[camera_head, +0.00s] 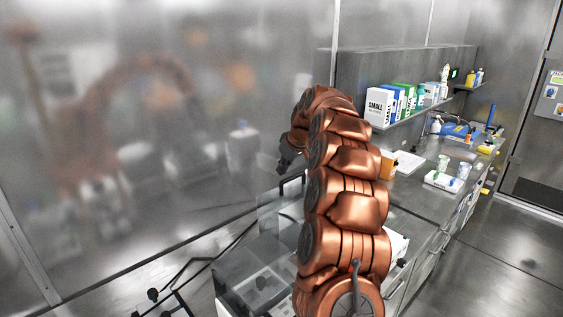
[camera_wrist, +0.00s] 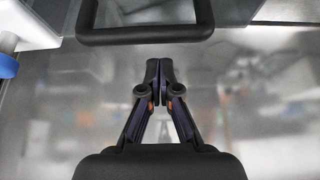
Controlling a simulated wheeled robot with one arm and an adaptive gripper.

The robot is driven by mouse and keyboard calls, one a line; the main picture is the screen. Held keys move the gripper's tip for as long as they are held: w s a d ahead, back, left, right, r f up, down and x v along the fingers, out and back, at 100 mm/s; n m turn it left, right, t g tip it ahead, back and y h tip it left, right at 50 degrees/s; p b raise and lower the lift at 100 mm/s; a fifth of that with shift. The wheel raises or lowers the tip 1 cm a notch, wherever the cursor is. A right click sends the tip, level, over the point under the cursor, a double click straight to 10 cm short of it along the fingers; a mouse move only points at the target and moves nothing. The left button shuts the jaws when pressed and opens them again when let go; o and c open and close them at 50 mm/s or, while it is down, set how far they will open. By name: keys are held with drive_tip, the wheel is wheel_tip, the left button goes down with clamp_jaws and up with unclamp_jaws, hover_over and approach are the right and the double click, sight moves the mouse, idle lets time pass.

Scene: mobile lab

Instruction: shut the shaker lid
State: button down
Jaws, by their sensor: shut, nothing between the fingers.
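The shaker (camera_head: 228,291) is a clear-walled box at the lower middle of the head view, partly hidden behind my arm. Its clear lid (camera_head: 268,212) appears raised at the back, with a dark handle (camera_head: 291,182) on its upper edge. In the wrist view the black handle (camera_wrist: 145,36) crosses the top as a rounded frame, with clear panel behind it. My gripper (camera_wrist: 159,70) is shut and empty, its fingertips just below the handle in the picture with a small gap. In the head view my gripper (camera_head: 286,167) is dark and small, just above the handle.
A metal wall (camera_head: 150,120) stands close behind the shaker on the left. A bench (camera_head: 420,200) with a white tray (camera_head: 445,182) and cups runs to the right. A shelf (camera_head: 415,112) above holds boxes and bottles. A white part with a blue knob (camera_wrist: 7,66) is at the wrist view's left.

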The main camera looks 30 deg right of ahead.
drive_tip(key=shift+s+d+f+p, duration=0.15)
drive_tip(key=shift+s+p, duration=0.25)
drive_tip(key=shift+s, duration=0.65)
drive_tip(key=shift+s+b, duration=0.25)
drive_tip(key=shift+b, duration=0.15)
